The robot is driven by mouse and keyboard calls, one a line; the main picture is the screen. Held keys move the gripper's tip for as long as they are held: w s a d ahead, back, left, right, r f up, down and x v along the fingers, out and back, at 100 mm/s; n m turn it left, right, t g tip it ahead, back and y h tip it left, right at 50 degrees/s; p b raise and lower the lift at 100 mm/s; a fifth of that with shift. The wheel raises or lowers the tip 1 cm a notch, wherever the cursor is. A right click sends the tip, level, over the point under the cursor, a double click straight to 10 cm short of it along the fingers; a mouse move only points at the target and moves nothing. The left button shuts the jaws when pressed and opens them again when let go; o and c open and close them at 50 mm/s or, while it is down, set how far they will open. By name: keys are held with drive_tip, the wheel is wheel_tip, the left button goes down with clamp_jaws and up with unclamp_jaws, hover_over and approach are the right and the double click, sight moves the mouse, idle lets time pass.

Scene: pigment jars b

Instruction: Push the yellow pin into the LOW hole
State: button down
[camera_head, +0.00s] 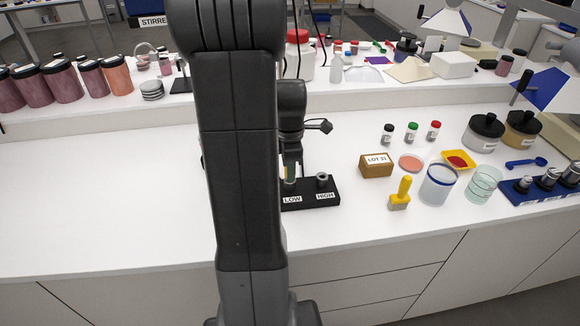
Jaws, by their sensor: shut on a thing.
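A black block (331,196) stands on the white bench, with a LOW label (292,200) on its left and a HIGH label (325,196) on its right. A grey collar (322,179) stands over the HIGH label, with nothing in it that I can see. My gripper (290,166) points down above the LOW side, partly hidden by my own arm. It is shut on the yellow pin, of which only a small, unclear part shows between the fingers. The pin's lower end is over or at the LOW hole; I cannot tell whether it is inside.
Small bottles (411,132) stand behind. The bench left of my arm (100,200) is clear. A raised shelf (110,117) runs along the back.

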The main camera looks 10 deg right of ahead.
drive_tip(key=shift+f, duration=0.4)
drive_tip(key=c, duration=1.1)
unclamp_jaws()
drive_tip(key=shift+r, duration=0.1)
wheel_tip(320, 180, up, 14)
drive_tip(key=shift+f+b, duration=0.1)
drive_tip(key=shift+b, duration=0.3)
